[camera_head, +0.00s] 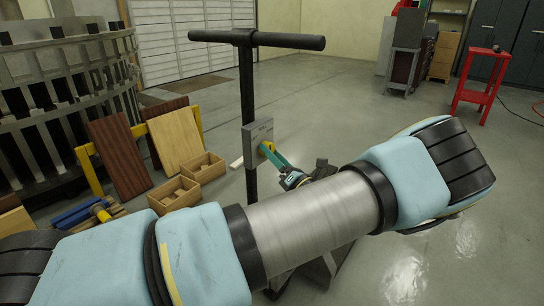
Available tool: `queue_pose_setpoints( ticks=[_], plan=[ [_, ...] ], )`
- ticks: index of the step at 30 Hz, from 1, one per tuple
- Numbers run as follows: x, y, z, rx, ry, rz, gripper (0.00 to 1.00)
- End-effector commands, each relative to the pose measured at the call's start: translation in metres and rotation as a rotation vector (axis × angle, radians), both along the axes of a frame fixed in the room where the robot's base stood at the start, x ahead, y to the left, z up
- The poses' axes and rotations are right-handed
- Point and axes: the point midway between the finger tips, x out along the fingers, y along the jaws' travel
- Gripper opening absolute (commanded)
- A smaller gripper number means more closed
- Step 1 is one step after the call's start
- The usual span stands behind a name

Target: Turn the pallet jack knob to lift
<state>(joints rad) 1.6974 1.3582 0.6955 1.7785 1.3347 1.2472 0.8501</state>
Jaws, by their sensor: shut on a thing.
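The pallet jack stands upright ahead of me, with a black T-shaped handle (256,40) on a dark shaft. A grey plate box (256,134) is fixed on the shaft. The knob (273,157), a teal lever with a yellow part at its pivot, sits on the plate's lower right and slants down to the right. My gripper (289,174) is at the lever's lower end and shut on it. The fingertips are small in view. My arm crosses in front and hides the lower part of the jack.
Wooden boards (122,155) lean on a yellow rail at the left, with open wooden boxes (174,193) on the floor. A dark metal rack (60,110) stands far left. A red stool (482,80) and cabinets stand at the back right. The floor right of the jack is clear.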

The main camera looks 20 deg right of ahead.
Motion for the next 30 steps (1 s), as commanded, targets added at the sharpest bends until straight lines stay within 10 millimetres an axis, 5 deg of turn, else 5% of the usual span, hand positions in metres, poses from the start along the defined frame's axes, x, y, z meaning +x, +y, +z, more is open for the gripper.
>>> queue_pose_setpoints(
  ticks=[18,30],
  plan=[
    [0.0010,-0.0035,-0.0044,-0.457,-0.252,-0.002,0.01],
    [0.0015,-0.0038,-0.0027,-0.601,-0.331,-0.001,0.01]
  ],
)
